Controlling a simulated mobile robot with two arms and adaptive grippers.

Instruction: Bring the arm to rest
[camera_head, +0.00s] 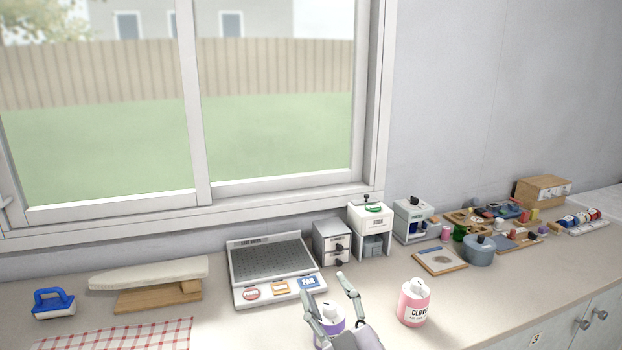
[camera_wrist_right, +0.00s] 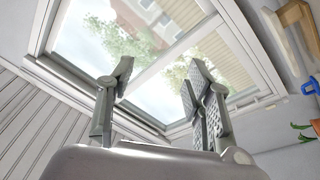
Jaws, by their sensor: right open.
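My right gripper (camera_head: 327,283) shows at the bottom middle of the head view, its two fingers spread apart and pointing up the picture. In the right wrist view the fingers of the gripper (camera_wrist_right: 160,82) are wide apart with nothing between them, only the window (camera_wrist_right: 160,45) behind. A purple and white container (camera_head: 325,313) stands on the counter behind the gripper in the head view, partly hidden by it. My left gripper is not in view.
A pink container (camera_head: 413,305) stands on the counter (camera_head: 470,303) right of the gripper. A grey panel with labelled tiles (camera_head: 270,265) lies behind it. A small ironing board (camera_head: 150,272) and blue iron (camera_head: 53,303) are left. Several small items crowd the right.

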